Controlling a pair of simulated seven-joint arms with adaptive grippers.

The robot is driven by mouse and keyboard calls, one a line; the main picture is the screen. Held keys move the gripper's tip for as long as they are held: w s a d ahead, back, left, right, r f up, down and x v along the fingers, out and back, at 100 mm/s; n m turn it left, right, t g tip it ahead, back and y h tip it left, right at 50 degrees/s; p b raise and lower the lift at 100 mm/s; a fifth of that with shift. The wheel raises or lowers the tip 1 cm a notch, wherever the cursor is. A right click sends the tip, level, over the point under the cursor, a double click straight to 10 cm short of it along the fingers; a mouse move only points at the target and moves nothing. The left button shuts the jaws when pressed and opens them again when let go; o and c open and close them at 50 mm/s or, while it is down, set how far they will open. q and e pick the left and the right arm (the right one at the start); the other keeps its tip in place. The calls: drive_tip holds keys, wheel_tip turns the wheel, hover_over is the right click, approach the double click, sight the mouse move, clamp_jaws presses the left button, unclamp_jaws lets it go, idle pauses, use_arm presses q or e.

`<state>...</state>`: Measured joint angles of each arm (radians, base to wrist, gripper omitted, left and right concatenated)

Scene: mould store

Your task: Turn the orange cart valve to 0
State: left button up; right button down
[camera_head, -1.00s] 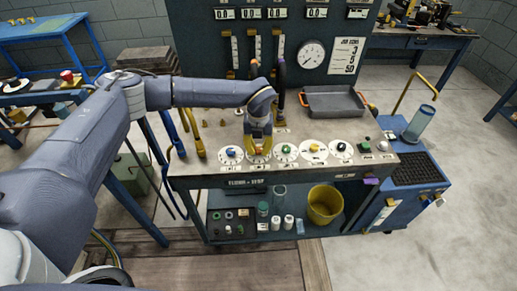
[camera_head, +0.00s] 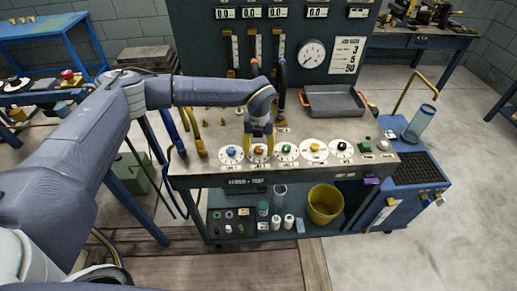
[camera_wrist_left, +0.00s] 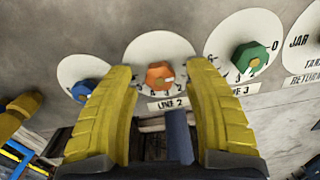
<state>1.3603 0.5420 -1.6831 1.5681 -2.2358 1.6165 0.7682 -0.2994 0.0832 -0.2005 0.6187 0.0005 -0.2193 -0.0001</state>
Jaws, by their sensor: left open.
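The orange cart valve (camera_head: 259,150) is a small knob on a round white dial at the cart's front edge, second from the left. In the left wrist view the orange knob (camera_wrist_left: 160,75) has a pale mark on its lower right side, and the plate below reads LINE 2. Part of its scale is hidden by the fingers. My left gripper (camera_head: 260,144) is open, with its yellow fingers either side of the knob in the wrist view and gaps between. It appears drawn back from the knob and holds nothing. My right gripper is not in view.
A blue valve (camera_head: 231,152) and a green valve (camera_head: 287,149) sit close on either side. A yellow valve (camera_head: 315,147) and a black valve (camera_head: 342,146) follow to the right. A grey tray (camera_head: 335,102) lies behind. Flow tubes and hoses stand at the back panel.

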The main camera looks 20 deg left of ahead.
sight(259, 149)
use_arm(q)
wheel_tip(259, 149, up, 12)
idle(0.6)
drive_tip(key=shift+f, duration=0.15)
